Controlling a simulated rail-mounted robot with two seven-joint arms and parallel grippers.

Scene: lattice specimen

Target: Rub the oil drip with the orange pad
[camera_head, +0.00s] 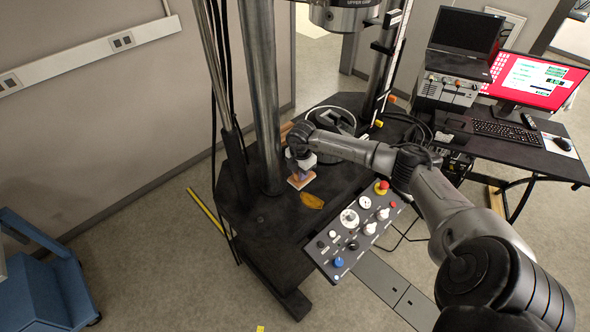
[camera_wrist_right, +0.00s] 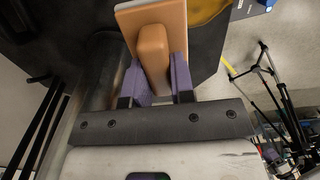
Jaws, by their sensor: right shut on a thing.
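The orange pad (camera_head: 301,181) is a flat block with a raised grip, held low over the machine's dark base. My right gripper (camera_head: 300,164) is shut on it. In the right wrist view, the purple fingers (camera_wrist_right: 160,72) clasp both sides of the pad's grip, and the pad (camera_wrist_right: 176,14) extends toward the top edge. The oil drip (camera_head: 312,201) is an amber patch on the dark base, just to the right of and nearer than the pad. Part of it shows in the right wrist view (camera_wrist_right: 206,9). I cannot tell whether the pad touches the base. My left gripper is out of view.
A thick machine column (camera_head: 262,100) stands close left of the gripper. A control panel (camera_head: 352,232) with knobs and a red button lies at the base's near right edge. A desk (camera_head: 535,150) with a monitor is at right, and a blue cart (camera_head: 45,285) is at lower left.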

